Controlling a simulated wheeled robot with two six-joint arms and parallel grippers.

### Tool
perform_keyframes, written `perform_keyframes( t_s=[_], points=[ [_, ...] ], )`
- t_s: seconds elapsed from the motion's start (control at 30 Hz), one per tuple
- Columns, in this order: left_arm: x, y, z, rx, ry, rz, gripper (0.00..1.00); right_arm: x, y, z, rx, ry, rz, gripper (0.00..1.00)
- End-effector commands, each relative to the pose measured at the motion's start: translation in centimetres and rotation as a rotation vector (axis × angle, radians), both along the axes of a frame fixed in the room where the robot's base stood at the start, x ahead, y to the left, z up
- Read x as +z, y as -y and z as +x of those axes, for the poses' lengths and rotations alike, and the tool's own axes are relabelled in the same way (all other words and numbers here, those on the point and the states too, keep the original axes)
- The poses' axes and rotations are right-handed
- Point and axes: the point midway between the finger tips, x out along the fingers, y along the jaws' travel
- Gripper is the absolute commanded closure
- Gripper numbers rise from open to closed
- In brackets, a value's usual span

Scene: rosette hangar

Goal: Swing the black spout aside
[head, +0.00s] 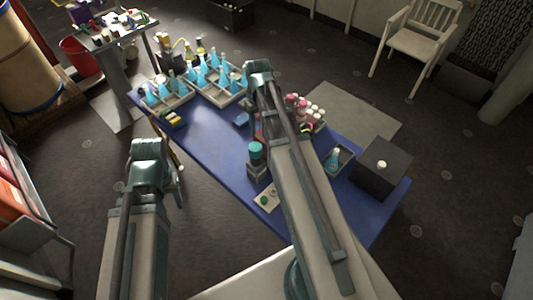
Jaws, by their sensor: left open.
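A small dark device (166,57) stands at the far left end of the blue table, with a thin curved piece beside its top. I cannot make out for certain which part is the black spout. My left gripper (172,150) is beyond the left table edge, well short of the device. It is open, and its fingers are mostly hidden behind the wrist. My right arm reaches across the table, and its gripper (259,72) is over the far edge, right of the blue bottles. Its fingers are hidden, so its opening cannot be seen.
The blue table (205,140) holds trays of blue conical bottles (208,78), a teal-capped jar (256,155), a tray of pink and white-capped vials (312,112) and a dark box (383,168). A white chair (418,38) stands behind. A shelf (22,215) is at left.

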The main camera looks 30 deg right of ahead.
Motion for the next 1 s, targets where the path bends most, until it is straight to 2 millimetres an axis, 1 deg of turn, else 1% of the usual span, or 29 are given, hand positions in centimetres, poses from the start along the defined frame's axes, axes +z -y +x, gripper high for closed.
perform_keyframes(
  t_s=[0.03,0.2,0.3,0.4,0.53,0.77,0.87,1.0],
  points=[
    [-0.3,0.0,0.0,-0.001,0.0,0.0,0.5,-0.3,1.0,-0.3,0.077,-0.012,0.016,0.58],
    [-0.8,0.0,0.0,-0.002,0.0,0.0,0.5,-0.6,3.6,-1.7,0.383,-0.036,0.087,0.58],
    [-1.0,0.0,0.0,-0.002,0.0,0.0,0.5,-0.7,4.7,-2.4,0.53,-0.039,0.125,0.58],
    [-1.1,0.0,0.0,-0.003,0.0,0.0,0.5,-0.7,5.4,-2.8,0.636,-0.036,0.154,0.58],
    [-1.1,0.0,0.0,-0.003,0.0,0.001,0.5,-0.7,5.8,-3.2,0.706,-0.033,0.172,0.58],
    [-1.3,0.0,0.0,-0.003,0.0,0.001,0.5,-0.9,5.9,-3.3,0.718,-0.031,0.175,0.58],
    [-1.8,0.0,0.0,-0.002,0.0,0.0,0.5,-1.3,5.8,-3.3,0.717,-0.031,0.174,0.58],
    [-2.9,0.0,0.0,-0.002,0.0,0.0,0.5,-2.5,5.6,-3.4,0.717,-0.031,0.174,0.58]
  ],
)
